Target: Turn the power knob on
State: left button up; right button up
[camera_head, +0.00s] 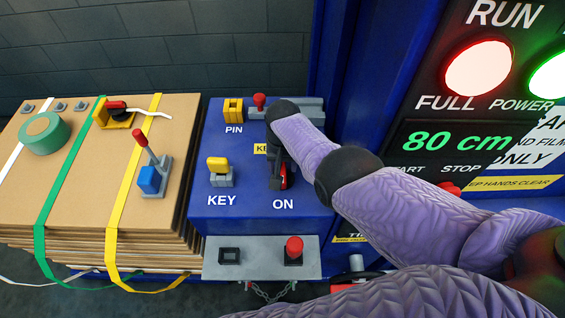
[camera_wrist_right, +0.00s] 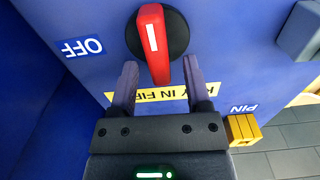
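The power knob is a red handle with a white line on a round black base, on the blue panel; it shows in the right wrist view (camera_wrist_right: 153,45). In the head view only a bit of its red (camera_head: 284,177) shows above the ON label, the rest hidden by my gripper. My right gripper (camera_head: 278,178) is open. In the right wrist view its fingers (camera_wrist_right: 160,72) stand on either side of the handle's near end, with a visible gap on both sides. An OFF label (camera_wrist_right: 82,47) lies left of the knob there. My left gripper is not in view.
A yellow key (camera_head: 218,167) and a yellow pin block (camera_head: 233,110) sit left of the knob. A red button (camera_head: 294,248) is on the grey shelf below. Strapped cardboard (camera_head: 80,170) stands at left. A dark panel (camera_head: 428,139) with lit lamps stands at right.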

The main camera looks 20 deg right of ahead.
aim_at(283, 166)
notch_tip(283, 166, up, 9)
jog(key=p, duration=0.6)
jog(key=shift+r, duration=0.45)
